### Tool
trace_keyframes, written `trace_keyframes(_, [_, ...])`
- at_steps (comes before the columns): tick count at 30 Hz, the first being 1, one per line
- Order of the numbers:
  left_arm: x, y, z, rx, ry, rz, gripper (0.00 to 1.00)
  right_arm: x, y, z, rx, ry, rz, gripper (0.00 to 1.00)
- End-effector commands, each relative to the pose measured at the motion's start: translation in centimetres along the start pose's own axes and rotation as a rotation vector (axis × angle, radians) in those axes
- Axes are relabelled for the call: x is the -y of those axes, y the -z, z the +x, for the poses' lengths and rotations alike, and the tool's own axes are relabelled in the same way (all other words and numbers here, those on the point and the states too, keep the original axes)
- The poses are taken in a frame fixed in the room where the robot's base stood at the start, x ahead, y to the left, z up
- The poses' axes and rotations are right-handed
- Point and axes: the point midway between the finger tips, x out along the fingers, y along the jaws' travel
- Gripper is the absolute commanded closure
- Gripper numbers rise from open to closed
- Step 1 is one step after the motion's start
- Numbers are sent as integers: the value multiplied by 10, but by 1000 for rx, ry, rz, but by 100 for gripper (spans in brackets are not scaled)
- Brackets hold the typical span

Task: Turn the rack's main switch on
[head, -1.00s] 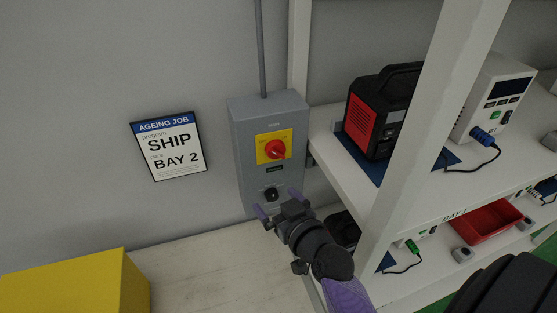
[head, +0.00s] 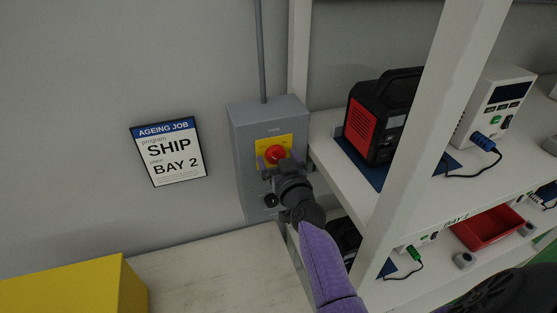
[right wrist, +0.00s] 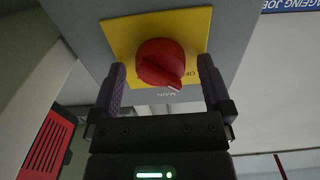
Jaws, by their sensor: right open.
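The main switch is a red rotary knob (head: 275,153) on a yellow plate (head: 268,142), on the front of a grey wall box (head: 240,130). In the right wrist view the red knob (right wrist: 160,63) shows close up, with "OFF" and "MAIN" lettering beside it and its white mark near the "OFF" lettering. My right gripper (head: 275,162) is open in front of the switch. In the right wrist view its two purple fingertips (right wrist: 161,72) stand on either side of the knob; I cannot tell whether they touch it. My left gripper is not in view.
White shelving (head: 395,150) with a red-black power unit (head: 378,118) stands close on the right. A yellow block (head: 75,288) lies on the pale worktop (head: 205,260). A sign (head: 168,152) hangs on the wall.

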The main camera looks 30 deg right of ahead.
Motion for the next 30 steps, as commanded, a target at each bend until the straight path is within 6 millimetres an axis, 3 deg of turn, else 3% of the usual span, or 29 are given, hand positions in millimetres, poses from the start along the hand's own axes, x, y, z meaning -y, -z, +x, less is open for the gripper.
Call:
trace_keyframes(1, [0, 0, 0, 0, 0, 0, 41, 0, 0, 0, 0, 0, 0, 6])
trace_keyframes(2, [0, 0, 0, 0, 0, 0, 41, 0, 0, 0, 0, 0, 0, 13])
trace_keyframes(13, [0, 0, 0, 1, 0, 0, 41, 0, 0, 0, 0, 0, 0, 90])
trace_keyframes(23, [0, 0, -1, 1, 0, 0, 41, 0, 0, 0, 1, 1, 58, 90])
trace_keyframes(30, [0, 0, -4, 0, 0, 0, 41, 0, 0, 0, 0, 1, 230, 90])
